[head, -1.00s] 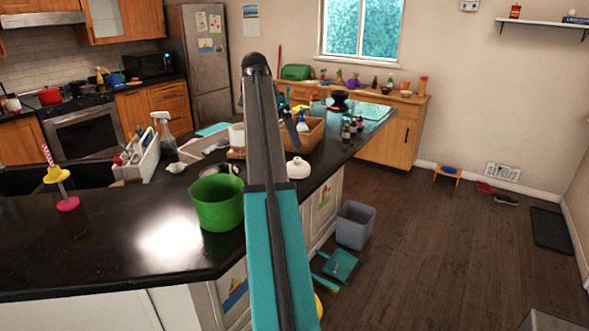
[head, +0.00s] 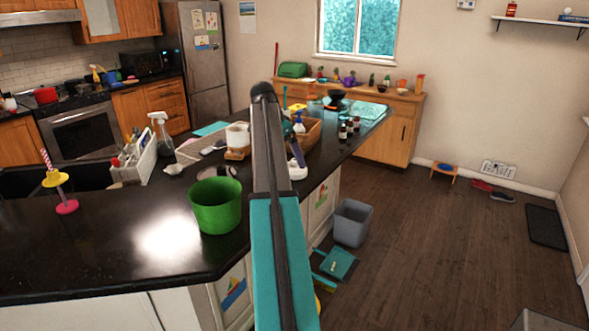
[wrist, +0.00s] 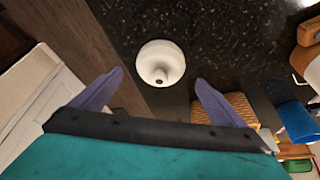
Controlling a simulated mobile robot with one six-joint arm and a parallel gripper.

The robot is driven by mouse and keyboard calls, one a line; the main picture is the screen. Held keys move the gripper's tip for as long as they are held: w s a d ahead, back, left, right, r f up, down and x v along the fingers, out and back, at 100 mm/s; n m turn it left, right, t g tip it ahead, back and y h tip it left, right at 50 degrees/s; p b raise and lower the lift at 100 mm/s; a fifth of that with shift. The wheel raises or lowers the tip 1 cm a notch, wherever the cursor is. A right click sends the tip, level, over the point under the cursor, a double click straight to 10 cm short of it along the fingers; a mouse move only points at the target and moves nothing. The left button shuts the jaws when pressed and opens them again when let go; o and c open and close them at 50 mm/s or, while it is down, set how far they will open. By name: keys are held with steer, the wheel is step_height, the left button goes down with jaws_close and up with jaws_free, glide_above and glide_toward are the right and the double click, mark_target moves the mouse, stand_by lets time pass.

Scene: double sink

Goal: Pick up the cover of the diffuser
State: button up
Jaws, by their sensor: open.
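The likely diffuser cover is a white, rounded piece with a small dark hole in its top. It sits on the black counter near the right edge and shows in the wrist view (wrist: 161,62) and the head view (head: 298,171). My gripper (wrist: 159,78) is open and empty, its two purple fingers spread wide. In the wrist view, the cover lies just beyond and between the fingertips, apart from them. In the head view, one purple finger (head: 296,152) overlaps the cover's upper part, and my arm hides much of the gripper.
A green pot (head: 215,206) stands on the counter left of my arm. A wicker basket (head: 312,130) and several small dark bottles (head: 350,130) are behind the cover. A grey bin (head: 352,223) stands on the floor.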

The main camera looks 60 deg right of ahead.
mark_target(293, 166)
steer(key=shift+f, duration=0.2)
stand_by(0.3)
steer(key=shift+p+x, duration=1.35)
steer(key=shift+x, duration=1.2)
steer(key=shift+a, duration=0.1)
steer(key=c, duration=1.1)
steer(key=shift+r, duration=0.1)
steer(key=shift+r+b, duration=1.05)
steer(key=shift+r, duration=0.55)
steer(key=a+b, duration=0.1)
steer(key=a, duration=0.4)
steer(key=a+r+b, duration=0.1)
steer(key=a+b, duration=0.1)
steer(key=a, duration=0.3)
steer(key=a+b, duration=0.1)
steer(key=a, duration=0.5)
steer(key=shift+s+r+b, duration=0.1)
steer(key=shift+r+b, duration=0.15)
steer(key=shift+b, duration=0.05)
